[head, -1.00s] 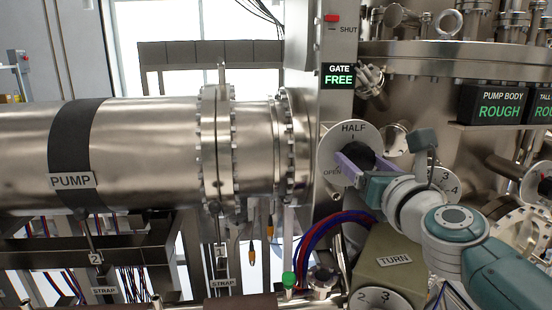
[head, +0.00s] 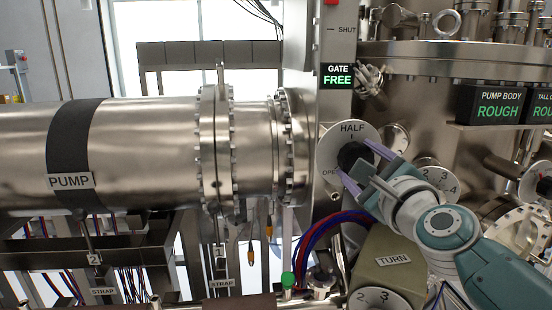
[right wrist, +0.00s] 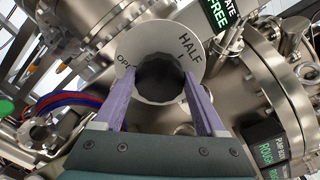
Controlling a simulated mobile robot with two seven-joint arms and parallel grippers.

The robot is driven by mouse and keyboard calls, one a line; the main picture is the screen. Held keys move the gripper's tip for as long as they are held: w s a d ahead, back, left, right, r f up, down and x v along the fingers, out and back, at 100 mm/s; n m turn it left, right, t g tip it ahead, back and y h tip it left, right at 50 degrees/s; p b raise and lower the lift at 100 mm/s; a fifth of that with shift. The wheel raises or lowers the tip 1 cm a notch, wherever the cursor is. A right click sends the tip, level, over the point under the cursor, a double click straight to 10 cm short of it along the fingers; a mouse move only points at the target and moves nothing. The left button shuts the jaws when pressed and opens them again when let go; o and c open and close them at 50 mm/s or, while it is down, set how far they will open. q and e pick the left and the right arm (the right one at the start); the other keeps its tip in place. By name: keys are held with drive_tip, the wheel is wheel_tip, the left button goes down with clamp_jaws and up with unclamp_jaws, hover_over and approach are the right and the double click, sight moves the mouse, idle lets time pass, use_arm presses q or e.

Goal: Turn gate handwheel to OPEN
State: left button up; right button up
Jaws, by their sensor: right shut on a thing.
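The gate handwheel is a black knob (head: 353,156) on a round white dial plate (head: 338,138) marked HALF and OPEN. It shows again in the right wrist view (right wrist: 160,82). My right gripper (head: 356,159) is shut on the knob, with one purple finger on each side of it. The fingers and the gripper body hide part of the knob and dial, so I cannot tell which mark the knob points to. The gate sign (head: 338,75) reads FREE in green. A red marker (head: 331,2) is at the top picture edge, above the SHUT mark. My left gripper is not in view.
A TURN box (head: 393,262) with a numbered dial (head: 380,298) stands below my right arm. Another numbered dial (head: 432,174) is just right of the gripper. Red and blue hoses (head: 318,228) hang below the handwheel. A large PUMP cylinder (head: 145,150) fills the left.

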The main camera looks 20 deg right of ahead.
drive_tip(key=shift+d+f+m+b, duration=0.1)
drive_tip(key=shift+m+b, duration=0.25)
drive_tip(key=shift+m, duration=8.6)
drive_tip(key=shift+d+f+m+b, duration=0.1)
drive_tip(key=shift+m+b, duration=0.2)
drive_tip(key=shift+m, duration=8.65)
drive_tip(key=shift+r+n, duration=0.1)
drive_tip(key=shift+n, duration=0.2)
drive_tip(key=o, duration=1.3)
drive_tip(key=shift+s, duration=0.15)
